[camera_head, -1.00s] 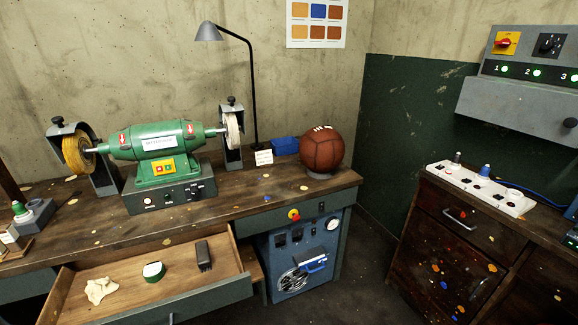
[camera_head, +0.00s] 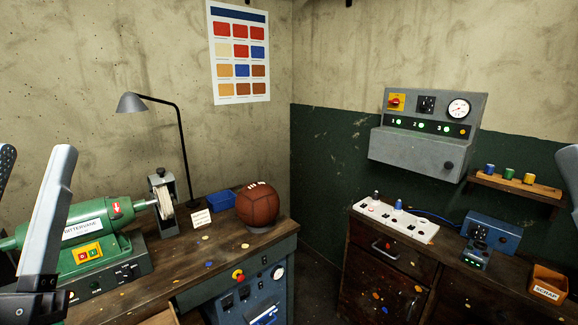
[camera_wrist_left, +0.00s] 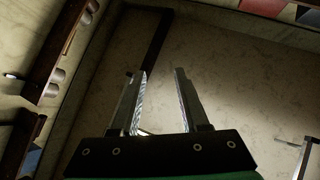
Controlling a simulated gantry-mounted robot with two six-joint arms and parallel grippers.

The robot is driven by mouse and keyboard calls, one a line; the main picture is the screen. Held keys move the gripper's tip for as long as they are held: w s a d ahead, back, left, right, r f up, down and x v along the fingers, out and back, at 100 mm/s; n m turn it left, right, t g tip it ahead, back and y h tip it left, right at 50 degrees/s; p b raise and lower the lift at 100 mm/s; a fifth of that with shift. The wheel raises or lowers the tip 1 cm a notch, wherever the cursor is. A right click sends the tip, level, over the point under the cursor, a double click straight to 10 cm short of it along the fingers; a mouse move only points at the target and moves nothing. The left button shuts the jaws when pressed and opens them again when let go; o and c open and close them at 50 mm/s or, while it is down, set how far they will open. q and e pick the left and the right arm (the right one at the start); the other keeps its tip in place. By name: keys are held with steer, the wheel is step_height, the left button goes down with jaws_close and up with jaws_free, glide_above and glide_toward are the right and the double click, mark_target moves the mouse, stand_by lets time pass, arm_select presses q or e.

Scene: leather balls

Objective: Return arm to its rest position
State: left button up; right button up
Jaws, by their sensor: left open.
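My left gripper (camera_head: 36,150) is at the left edge of the head view, raised in front of the green machine. Its two grey fingers stand apart with nothing between them. In the left wrist view the same gripper (camera_wrist_left: 160,73) is open and empty, with a plain wall or surface beyond it. At the right edge of the head view a small part of my right gripper (camera_head: 569,165) shows. Most of it is cut off, so its jaw state is hidden.
The green buffing machine (camera_head: 82,235) stands on the left bench. A brown leather ball (camera_head: 257,207) rests on a stand near that bench's corner, by a blue box (camera_head: 217,201) and black lamp (camera_head: 180,140). A right-hand bench holds a white panel (camera_head: 395,222) and blue device (camera_head: 490,236).

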arm_select(q)
steer(key=s+d+r+m+t+h+p, duration=0.1)
steer(key=s+d+r+h+p, duration=0.3)
steer(key=h, duration=0.4)
step_height(320, 180, up, 36)
steer(key=w+p, duration=0.2)
steer(key=p, duration=3.2)
step_height(320, 180, down, 56)
steer(key=b, duration=5.5)
steer(key=shift+s, duration=0.15)
